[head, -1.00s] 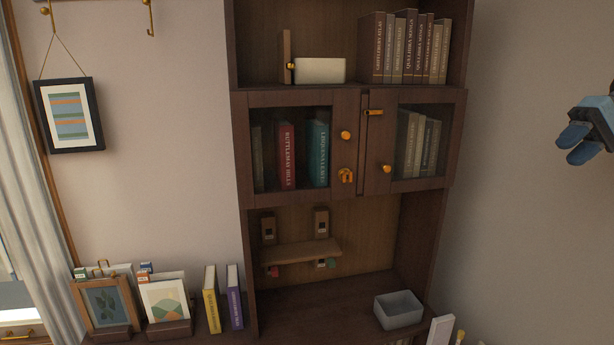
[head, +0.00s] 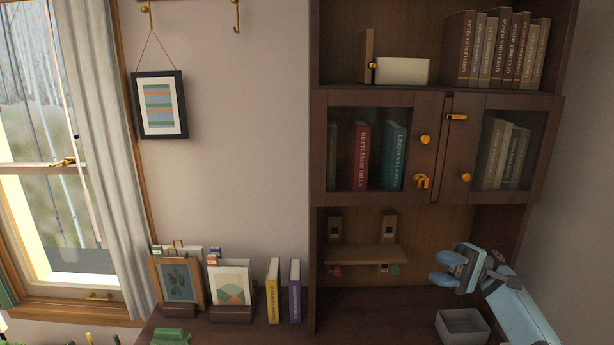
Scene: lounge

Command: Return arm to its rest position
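My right gripper (head: 446,269) shows at the lower right, with its arm (head: 525,315) coming in from the bottom right corner. Its two blue fingertips are spread apart with nothing between them. In the picture it overlaps the open lower bay of the dark wooden cabinet (head: 317,250), just right of the small shelf inside. It appears in front of the cabinet; I cannot tell how far. My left gripper is not in view.
A grey bin (head: 463,326) sits below the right gripper on the cabinet's lower surface. Framed pictures (head: 178,281) and two upright books (head: 273,290) stand to the left. A window (head: 60,180) is at far left.

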